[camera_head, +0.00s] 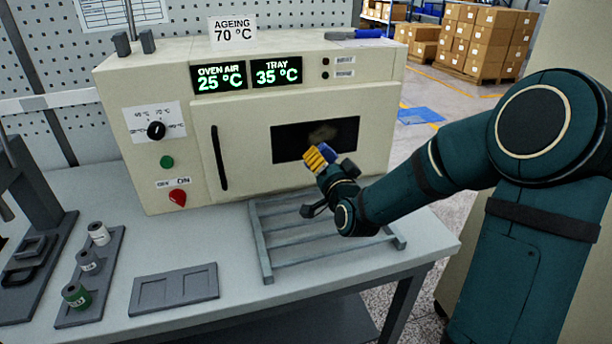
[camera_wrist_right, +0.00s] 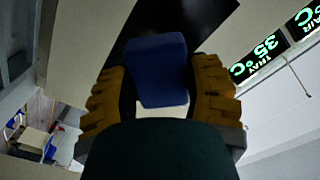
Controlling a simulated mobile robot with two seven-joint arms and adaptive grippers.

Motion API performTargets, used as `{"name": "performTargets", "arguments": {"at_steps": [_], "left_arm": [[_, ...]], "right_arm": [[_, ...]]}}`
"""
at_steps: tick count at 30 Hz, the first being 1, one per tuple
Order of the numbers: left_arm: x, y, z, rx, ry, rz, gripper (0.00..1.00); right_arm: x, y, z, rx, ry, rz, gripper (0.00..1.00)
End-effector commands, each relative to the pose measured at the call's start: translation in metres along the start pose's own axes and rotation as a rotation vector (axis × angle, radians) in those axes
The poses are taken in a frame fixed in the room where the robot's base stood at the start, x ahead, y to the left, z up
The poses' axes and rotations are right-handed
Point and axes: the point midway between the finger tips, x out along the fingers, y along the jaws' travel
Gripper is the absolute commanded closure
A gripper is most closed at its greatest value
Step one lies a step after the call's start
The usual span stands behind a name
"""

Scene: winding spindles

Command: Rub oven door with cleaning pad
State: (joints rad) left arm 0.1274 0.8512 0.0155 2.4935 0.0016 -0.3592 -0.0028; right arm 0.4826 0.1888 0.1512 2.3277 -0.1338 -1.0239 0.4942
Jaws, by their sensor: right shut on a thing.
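The cream oven door (camera_head: 250,165) is shut, with a dark handle (camera_head: 219,157) at its left and a dark window (camera_head: 288,146). A brownish smudge (camera_head: 322,133) shows on the window. My right gripper (camera_head: 322,156) is in front of the window's lower part, just below the smudge. Its yellow fingers are shut on a blue cleaning pad (camera_head: 329,151). The right wrist view shows the pad (camera_wrist_right: 160,68) between both fingers, facing the dark window (camera_wrist_right: 190,22). Whether the pad touches the door cannot be told. My left gripper is not in view.
A grey slatted rack (camera_head: 262,243) lies on the bench below my right gripper. A flat grey tray (camera_head: 174,290) and a holder with several spools (camera_head: 75,295) are further left. A blue-handled tool (camera_head: 370,33) lies on the oven top. Bare bench lies around the flat tray.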

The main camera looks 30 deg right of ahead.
Motion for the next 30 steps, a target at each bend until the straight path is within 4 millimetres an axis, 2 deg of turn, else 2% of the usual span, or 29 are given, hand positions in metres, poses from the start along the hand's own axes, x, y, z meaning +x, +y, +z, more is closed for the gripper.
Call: {"name": "performTargets", "arguments": {"at_steps": [18, 30], "left_arm": [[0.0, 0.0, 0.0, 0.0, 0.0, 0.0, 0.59], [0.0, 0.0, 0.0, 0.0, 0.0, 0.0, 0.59]], "right_arm": [[0.051, 0.0, -0.001, 0.001, 0.002, -0.001, 0.76], [0.059, -0.001, -0.001, 0.0, 0.002, -0.001, 0.76]]}}
